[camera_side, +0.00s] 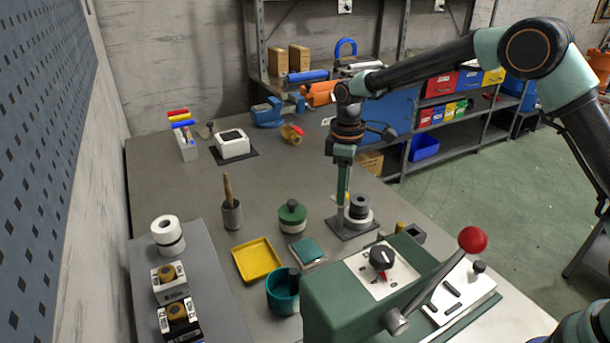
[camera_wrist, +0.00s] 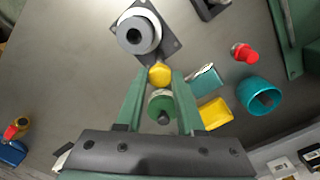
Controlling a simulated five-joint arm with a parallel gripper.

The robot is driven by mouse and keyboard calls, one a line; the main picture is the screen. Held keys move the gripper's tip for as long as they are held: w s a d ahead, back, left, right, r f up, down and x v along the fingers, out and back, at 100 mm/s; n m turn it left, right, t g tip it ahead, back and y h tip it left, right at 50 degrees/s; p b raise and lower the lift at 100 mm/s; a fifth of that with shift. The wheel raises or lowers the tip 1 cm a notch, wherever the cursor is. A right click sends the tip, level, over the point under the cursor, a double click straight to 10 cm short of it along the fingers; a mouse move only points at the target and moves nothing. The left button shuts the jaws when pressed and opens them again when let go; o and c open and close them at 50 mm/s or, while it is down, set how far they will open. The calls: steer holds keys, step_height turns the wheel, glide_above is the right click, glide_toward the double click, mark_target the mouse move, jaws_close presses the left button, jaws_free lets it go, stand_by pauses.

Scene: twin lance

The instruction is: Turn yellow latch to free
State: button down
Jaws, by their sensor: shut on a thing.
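My gripper (camera_side: 342,203) points straight down over the bench, beside a grey cylinder (camera_side: 358,208) on a dark square plate. In the wrist view my gripper (camera_wrist: 160,78) has its two green fingers closed around a yellow faceted piece (camera_wrist: 160,71). The grey cylinder (camera_wrist: 138,33) is just ahead of the fingertips in the wrist view.
A green lidded jar (camera_side: 292,216), teal block (camera_side: 307,251), yellow tray (camera_side: 256,260) and teal cup (camera_side: 284,293) stand nearby. A green housing (camera_side: 340,300) with a red-ball lever (camera_side: 472,240) fills the front right. The bench behind my gripper is mostly clear.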

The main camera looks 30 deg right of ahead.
steer(key=shift+r, duration=0.1)
steer(key=c, duration=0.5)
jaws_free()
step_height(320, 180, up, 12)
stand_by(0.3)
